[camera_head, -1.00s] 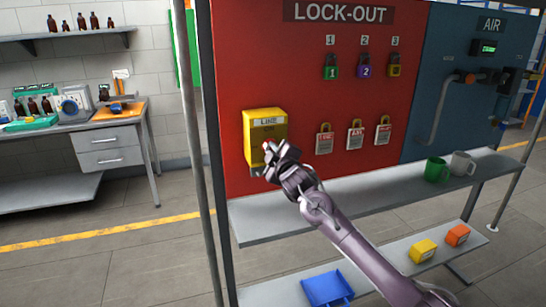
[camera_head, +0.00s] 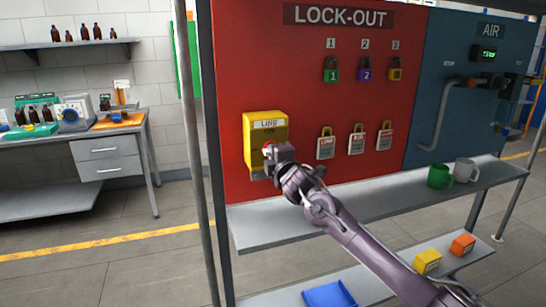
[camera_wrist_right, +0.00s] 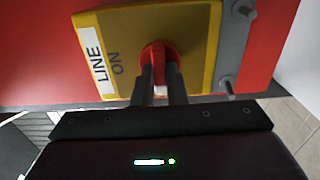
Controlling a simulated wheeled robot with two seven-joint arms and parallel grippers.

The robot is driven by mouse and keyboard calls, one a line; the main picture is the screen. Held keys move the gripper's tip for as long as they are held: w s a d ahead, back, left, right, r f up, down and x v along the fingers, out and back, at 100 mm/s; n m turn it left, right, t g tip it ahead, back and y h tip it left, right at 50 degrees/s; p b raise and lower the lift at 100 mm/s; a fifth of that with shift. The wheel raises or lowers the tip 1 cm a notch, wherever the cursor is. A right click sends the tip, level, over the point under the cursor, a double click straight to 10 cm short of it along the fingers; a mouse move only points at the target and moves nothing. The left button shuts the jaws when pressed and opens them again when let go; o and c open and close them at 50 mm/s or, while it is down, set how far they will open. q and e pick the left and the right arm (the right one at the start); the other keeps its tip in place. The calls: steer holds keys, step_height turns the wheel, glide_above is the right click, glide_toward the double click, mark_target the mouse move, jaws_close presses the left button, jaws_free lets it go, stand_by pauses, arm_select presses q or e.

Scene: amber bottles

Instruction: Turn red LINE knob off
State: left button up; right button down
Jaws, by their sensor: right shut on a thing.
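The yellow LINE box (camera_head: 265,127) is mounted at the lower left of the red lock-out board (camera_head: 300,75). In the right wrist view the box (camera_wrist_right: 195,40) carries a white LINE label and the word ON. Its red knob (camera_wrist_right: 158,55) sits at the middle of the box face. My right gripper (camera_wrist_right: 162,82) has its two dark fingers close on either side of the knob, shut on it. In the head view the right gripper (camera_head: 270,153) covers most of the knob. My left gripper is not in view.
Tagged padlocks (camera_head: 325,146) hang right of the box, and numbered padlocks (camera_head: 331,72) hang above. A grey shelf (camera_head: 280,222) below holds a green mug (camera_head: 439,176) and a pale mug (camera_head: 466,170). A blue tray (camera_head: 328,295) and small blocks (camera_head: 427,262) lie lower.

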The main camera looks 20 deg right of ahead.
stand_by(0.3)
steer(key=c, duration=1.5)
jaws_free()
steer(key=shift+o, duration=0.2)
steer(key=s+b, duration=0.2)
steer(key=s, duration=0.5)
steer(key=shift+s+b, duration=0.4)
steer(key=shift+d+f, duration=0.1)
